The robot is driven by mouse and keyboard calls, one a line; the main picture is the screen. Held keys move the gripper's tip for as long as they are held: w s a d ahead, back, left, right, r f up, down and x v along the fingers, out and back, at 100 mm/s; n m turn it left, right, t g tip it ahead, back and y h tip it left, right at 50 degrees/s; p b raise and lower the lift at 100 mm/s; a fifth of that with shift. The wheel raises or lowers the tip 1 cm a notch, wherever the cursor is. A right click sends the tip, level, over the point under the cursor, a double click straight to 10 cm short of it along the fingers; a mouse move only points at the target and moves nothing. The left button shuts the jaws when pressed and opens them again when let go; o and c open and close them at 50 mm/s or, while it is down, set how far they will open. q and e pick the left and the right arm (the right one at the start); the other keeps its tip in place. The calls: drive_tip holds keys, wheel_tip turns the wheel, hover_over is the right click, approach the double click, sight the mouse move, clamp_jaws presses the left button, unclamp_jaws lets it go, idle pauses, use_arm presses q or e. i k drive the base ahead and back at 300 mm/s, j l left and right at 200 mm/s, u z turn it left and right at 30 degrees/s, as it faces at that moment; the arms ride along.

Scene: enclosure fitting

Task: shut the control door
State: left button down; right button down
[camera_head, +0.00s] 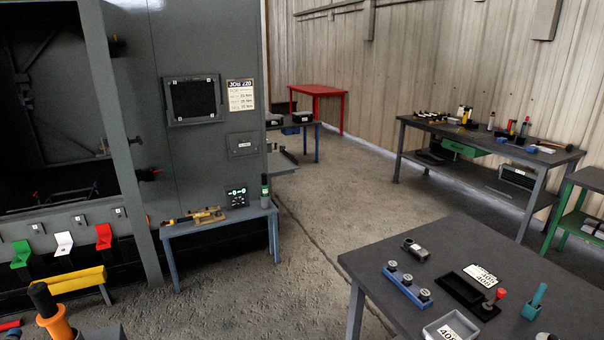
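A large grey enclosure (218,50) fills the left of the head view. Its front has a wide dark opening at the far left, with a frame and bars inside. On the front wall is a dark screen-like panel in a raised frame (194,99). Lower right of it is a small grey panel with a pale label (243,145), which looks flat against the wall. No door clearly marked as the control door shows, and I cannot tell which panel it is. Neither of my grippers is in view.
A narrow bench (218,222) with tools stands against the enclosure. A dark table (380,270) with small parts fills the lower right. A workbench (490,145) stands by the back wall, a red table (318,90) farther back. The concrete floor between is clear.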

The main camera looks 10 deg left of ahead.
sight(91, 13)
drive_tip(key=i+j+u, duration=0.25)
drive_tip(key=i+u, duration=0.5)
drive_tip(key=i, duration=0.2)
drive_tip(key=i+u, duration=0.4)
drive_tip(key=i+l+u, duration=0.25)
drive_tip(key=i+u, duration=0.15)
drive_tip(key=i, duration=0.15)
drive_tip(key=i+l+u, duration=0.75)
drive_tip(key=k+j+z, duration=0.15)
drive_tip(key=z, duration=0.2)
drive_tip(key=j, duration=0.1)
